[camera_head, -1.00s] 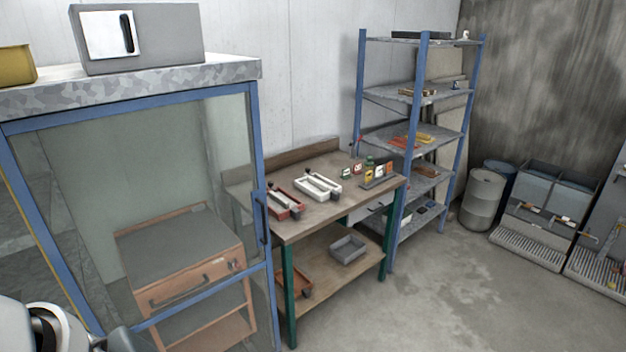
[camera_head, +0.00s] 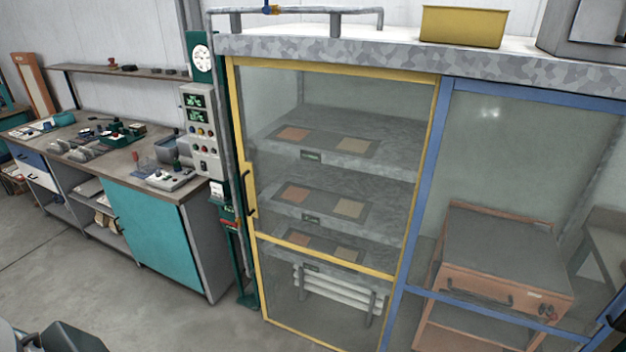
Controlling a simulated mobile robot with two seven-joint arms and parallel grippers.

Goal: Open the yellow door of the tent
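The tent's yellow-framed door (camera_head: 340,262) stands in the middle of the head view. It has clear panes and looks shut, flush with the front of the tent. Behind the pane, several grey shelves (camera_head: 400,160) hold flat tan and orange panels. Only a dark and white piece of my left arm shows in the bottom left corner, well away from the handle. No fingertips of my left gripper show. My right gripper is not seen.
A blue-framed door (camera_head: 450,95) adjoins on the right, with an orange cart (camera_head: 505,245) behind its pane. A control box (camera_head: 203,135) on a green post stands close left of the yellow handle. A workbench (camera_head: 150,205) is further left. Grey floor lies in front of the bench.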

